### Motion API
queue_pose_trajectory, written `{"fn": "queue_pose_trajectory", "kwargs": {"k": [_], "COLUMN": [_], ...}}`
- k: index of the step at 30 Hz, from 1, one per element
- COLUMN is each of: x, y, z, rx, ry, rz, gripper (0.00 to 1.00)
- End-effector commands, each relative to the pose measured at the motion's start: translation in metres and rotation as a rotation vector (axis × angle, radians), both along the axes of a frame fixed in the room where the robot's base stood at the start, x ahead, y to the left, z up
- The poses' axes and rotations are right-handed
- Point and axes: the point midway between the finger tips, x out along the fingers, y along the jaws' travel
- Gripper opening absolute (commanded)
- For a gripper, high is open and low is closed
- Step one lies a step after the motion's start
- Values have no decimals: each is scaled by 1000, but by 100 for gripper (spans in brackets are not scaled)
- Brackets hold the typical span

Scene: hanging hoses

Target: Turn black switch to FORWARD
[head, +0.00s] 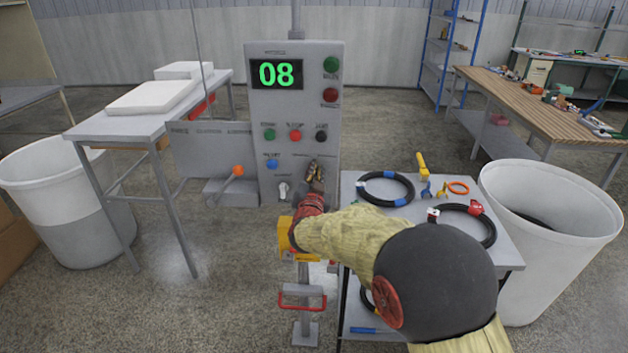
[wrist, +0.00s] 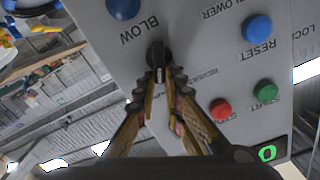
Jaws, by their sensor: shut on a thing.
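The black switch (wrist: 156,53) stands on the grey control panel (wrist: 95,45) in the wrist view. My gripper (wrist: 163,78) has its two fingertips closed together on the lower part of the switch. Small lettering beside it is partly covered by the fingers, and I cannot read the switch's setting. In the head view my gripper (head: 314,171) is at the lower right of the panel (head: 255,125) and hides the switch.
Near the switch in the wrist view are a blue RESET button (wrist: 257,28), a green START button (wrist: 265,92) and a red STOP button (wrist: 220,108). A table with hoses (head: 386,188) stands at the right.

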Motion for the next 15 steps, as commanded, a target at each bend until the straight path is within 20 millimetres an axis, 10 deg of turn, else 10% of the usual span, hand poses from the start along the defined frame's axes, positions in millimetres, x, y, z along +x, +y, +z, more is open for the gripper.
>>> {"fn": "queue_pose_trajectory", "kwargs": {"k": [15], "x": [0], "y": [-7], "z": [-7], "rx": [327], "ry": [-11], "rz": [-1], "gripper": [0]}}
